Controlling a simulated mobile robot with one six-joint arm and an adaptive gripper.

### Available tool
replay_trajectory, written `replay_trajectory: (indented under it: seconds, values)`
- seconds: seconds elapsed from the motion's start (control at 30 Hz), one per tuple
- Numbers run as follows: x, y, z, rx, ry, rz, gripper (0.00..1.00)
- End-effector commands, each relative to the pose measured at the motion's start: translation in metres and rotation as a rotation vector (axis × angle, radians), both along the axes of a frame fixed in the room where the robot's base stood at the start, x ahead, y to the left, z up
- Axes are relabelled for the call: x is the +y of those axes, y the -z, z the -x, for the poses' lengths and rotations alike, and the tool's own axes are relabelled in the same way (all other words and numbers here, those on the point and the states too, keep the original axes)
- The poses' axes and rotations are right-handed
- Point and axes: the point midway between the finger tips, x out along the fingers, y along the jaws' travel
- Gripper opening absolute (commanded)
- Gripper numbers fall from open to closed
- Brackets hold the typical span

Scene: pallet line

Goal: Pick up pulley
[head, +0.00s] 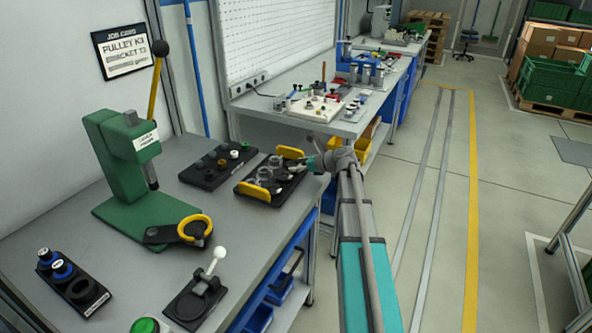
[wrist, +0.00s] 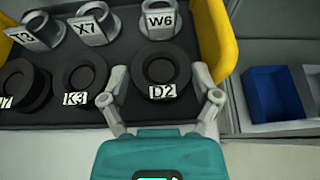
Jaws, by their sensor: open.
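Black ring-shaped pulleys lie in the front row of a dark tray (head: 258,193) with yellow end handles. In the wrist view the pulley labelled D2 (wrist: 165,70) lies between the open fingers of my gripper (wrist: 160,88), one finger on each side. The pulley labelled K3 (wrist: 85,76) is left of D2, outside my fingers. Another pulley (wrist: 25,84) sits further left, its label partly cut off. In the head view my gripper (head: 299,166) is over the tray's right side, and its fingers are too small to make out.
Grey brackets labelled T3 (wrist: 38,33), X7 (wrist: 93,24) and W6 (wrist: 158,19) stand behind the pulleys. The job card (head: 130,50) reads pulley K3, bracket T3. A green press (head: 115,150) and yellow ring (head: 195,230) are left and nearer. A blue bin (wrist: 272,95) lies right.

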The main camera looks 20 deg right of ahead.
Motion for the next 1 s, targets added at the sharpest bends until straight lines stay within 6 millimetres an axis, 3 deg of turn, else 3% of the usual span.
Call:
replay_trajectory:
  seconds: [0.3,0.67,1.0]
  values:
    - [-0.0009,-0.0002,0.0002,0.000,0.001,0.000,0.81]
    - [-0.0019,-0.0001,0.0007,0.000,0.002,0.000,0.18]
    - [-0.0017,-0.0015,0.0007,0.000,0.002,0.000,0.18]
